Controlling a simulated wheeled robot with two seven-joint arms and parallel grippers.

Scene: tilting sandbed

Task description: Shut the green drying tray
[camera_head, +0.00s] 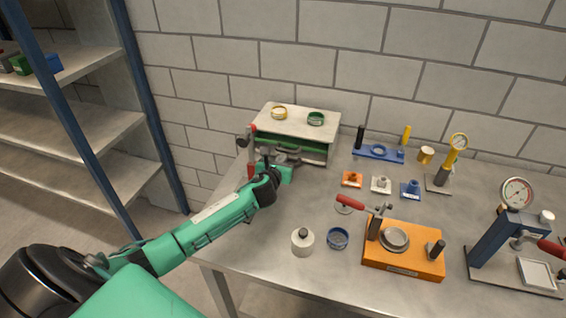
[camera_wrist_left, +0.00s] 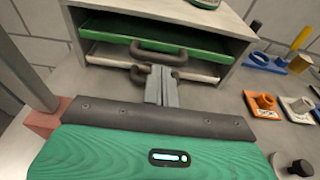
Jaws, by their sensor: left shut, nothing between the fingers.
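The small grey cabinet (camera_head: 301,122) stands at the back left of the table. The green drying tray (camera_wrist_left: 112,45) fills its upper slot, with a dark bow handle (camera_wrist_left: 158,48) on its front. How far it stands out is hard to tell; it also shows as a green strip in the head view (camera_head: 312,149). A pale lower tray (camera_wrist_left: 105,55) with a similar dark handle (camera_wrist_left: 138,74) is below. My left gripper (camera_wrist_left: 161,72) is shut and empty, its fingers in front of the cabinet, close to both handles. Contact cannot be told. My right gripper is out of view.
A white weight (camera_head: 302,242), a blue ring (camera_head: 338,238) and an orange clamp fixture (camera_head: 404,262) stand in front.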

